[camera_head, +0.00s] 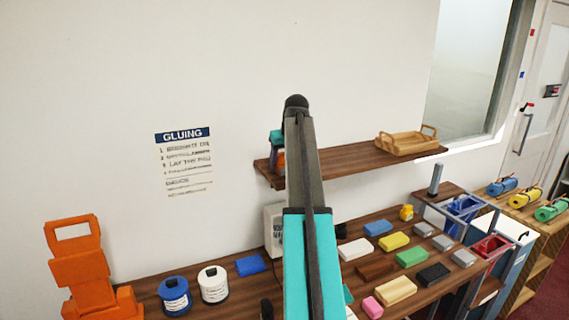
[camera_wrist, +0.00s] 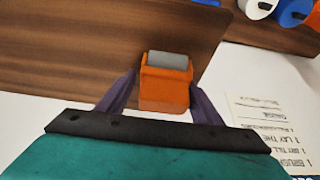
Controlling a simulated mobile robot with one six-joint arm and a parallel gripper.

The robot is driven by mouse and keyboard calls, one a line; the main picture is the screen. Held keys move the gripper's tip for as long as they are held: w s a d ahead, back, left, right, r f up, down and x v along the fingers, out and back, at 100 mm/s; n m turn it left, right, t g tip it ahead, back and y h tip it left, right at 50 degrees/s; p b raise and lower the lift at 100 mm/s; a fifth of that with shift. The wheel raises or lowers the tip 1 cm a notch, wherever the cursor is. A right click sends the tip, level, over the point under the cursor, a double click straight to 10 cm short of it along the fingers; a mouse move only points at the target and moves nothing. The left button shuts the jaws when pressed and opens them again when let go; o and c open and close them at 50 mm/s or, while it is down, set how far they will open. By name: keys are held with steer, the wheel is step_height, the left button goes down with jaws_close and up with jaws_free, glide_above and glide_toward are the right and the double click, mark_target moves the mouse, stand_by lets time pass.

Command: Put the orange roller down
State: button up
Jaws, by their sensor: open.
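The orange roller (camera_wrist: 165,90), an orange block with a grey cylinder on it, is at one end of the brown wall shelf (camera_head: 345,163), which also fills much of the wrist view (camera_wrist: 70,40). In the head view only a small orange part (camera_head: 280,165) shows at the shelf's left end, partly behind my arm. My gripper (camera_wrist: 162,82) is open, its purple fingers on either side of the roller with a visible gap at each side. In the head view the teal gripper body (camera_head: 276,138) is just above the orange part. Whether the roller's base touches the shelf is hidden.
A wooden tray (camera_head: 405,144) stands at the shelf's right end; the shelf between is bare. Below, the bench holds a blue spool (camera_head: 174,295), a white spool (camera_head: 213,285) and several coloured blocks (camera_head: 393,240). A GLUING sign (camera_head: 183,160) hangs on the wall left of the shelf.

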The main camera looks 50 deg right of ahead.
steer(key=shift+a+f, duration=0.45)
steer(key=shift+f, duration=0.1)
steer(key=shift+w+r, duration=0.2)
steer(key=shift+r, duration=0.35)
steer(key=b+v, duration=0.5)
steer(key=v, duration=0.7)
steer(key=shift+d+r, duration=0.25)
